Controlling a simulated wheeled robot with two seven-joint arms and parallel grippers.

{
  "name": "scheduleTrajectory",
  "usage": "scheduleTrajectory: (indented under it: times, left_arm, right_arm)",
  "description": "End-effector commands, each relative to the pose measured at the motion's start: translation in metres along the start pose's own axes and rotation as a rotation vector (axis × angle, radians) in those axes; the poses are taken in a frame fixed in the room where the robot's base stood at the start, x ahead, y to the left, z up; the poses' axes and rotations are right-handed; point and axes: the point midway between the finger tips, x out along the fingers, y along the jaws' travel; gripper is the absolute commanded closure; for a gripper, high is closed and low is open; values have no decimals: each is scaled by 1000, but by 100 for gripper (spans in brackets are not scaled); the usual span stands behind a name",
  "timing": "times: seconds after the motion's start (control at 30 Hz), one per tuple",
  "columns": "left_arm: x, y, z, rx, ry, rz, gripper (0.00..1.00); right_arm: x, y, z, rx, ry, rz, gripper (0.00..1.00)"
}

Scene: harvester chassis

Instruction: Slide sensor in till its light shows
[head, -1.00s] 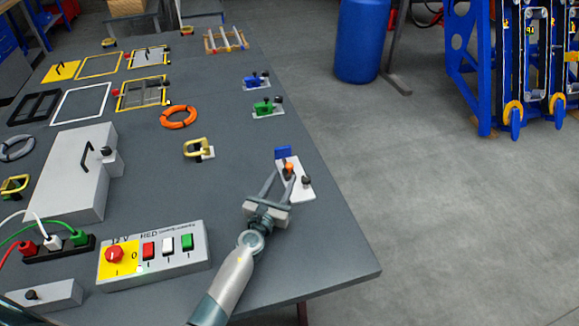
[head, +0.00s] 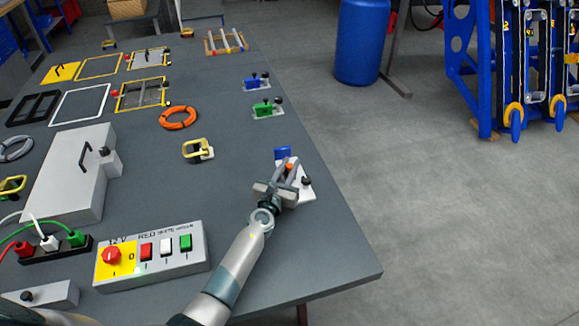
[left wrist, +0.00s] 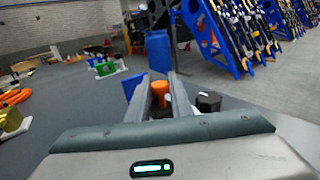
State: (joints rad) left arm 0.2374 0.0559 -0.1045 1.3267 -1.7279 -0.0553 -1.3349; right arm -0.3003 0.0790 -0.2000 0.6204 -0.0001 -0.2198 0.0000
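The sensor, a small orange-tipped cylinder (head: 289,167), stands at a white plate (head: 306,191) near the table's right edge. A blue block (head: 282,153) is behind it and a black knob (head: 305,181) to its right. My left gripper (head: 286,170) reaches over the plate from the near side. In the left wrist view the orange sensor (left wrist: 160,92) shows between my two fingers, with a narrow gap seeming to remain beside it, so the fingers look open. The sensor's lower part is hidden, and no light on it can be made out. My right gripper is out of view.
A grey switch box (head: 152,256) and a grey case (head: 70,180) stand to the left. A yellow-handled clamp (head: 198,150), an orange ring (head: 178,117) and green (head: 266,109) and blue (head: 256,83) fixtures lie farther back. The table around the plate is clear.

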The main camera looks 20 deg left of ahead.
Motion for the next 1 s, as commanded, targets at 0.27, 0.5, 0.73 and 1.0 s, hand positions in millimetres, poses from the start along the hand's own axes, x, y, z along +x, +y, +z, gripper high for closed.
scheduleTrajectory:
  times: [0.27,0.5,0.73,1.0]
  left_arm:
    - [2,2,0,1,-1,0,100]
    - [19,14,0,0,-1,1,100]
    - [19,14,0,-1,0,1,100]
    - [19,14,0,0,0,0,62]
  right_arm:
    - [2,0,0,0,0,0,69]
    - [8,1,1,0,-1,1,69]
    - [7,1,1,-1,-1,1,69]
    - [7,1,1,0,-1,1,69]
